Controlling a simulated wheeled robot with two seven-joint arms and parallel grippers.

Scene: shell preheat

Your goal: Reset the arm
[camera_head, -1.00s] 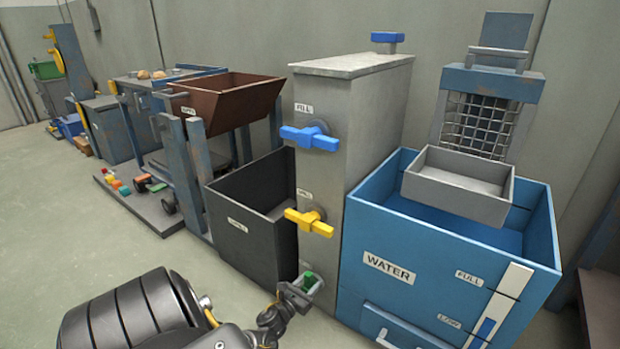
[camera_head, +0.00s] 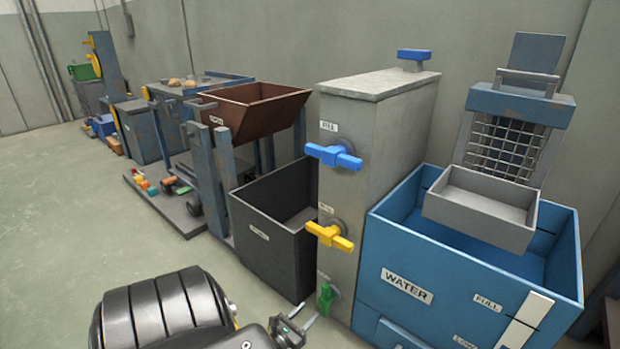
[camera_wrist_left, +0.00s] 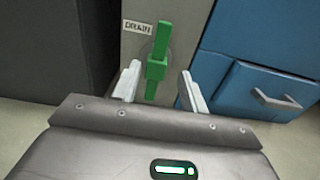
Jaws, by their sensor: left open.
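My left gripper (camera_head: 302,317) is open and empty low in front of the grey column (camera_head: 372,135). The green drain handle (camera_head: 326,298) sits on a round mount near the column's base. In the left wrist view the green handle (camera_wrist_left: 157,62) stands upright beside a DRAIN label, beyond and between my spread fingertips (camera_wrist_left: 158,80). The fingers appear clear of it on both sides. The right gripper is not in view.
A blue handle (camera_head: 334,156) and a yellow handle (camera_head: 330,235) stick out higher on the column. A blue WATER tank (camera_head: 450,268) stands at its right, a dark open bin (camera_head: 265,240) at its left. The floor (camera_head: 75,230) at left is clear.

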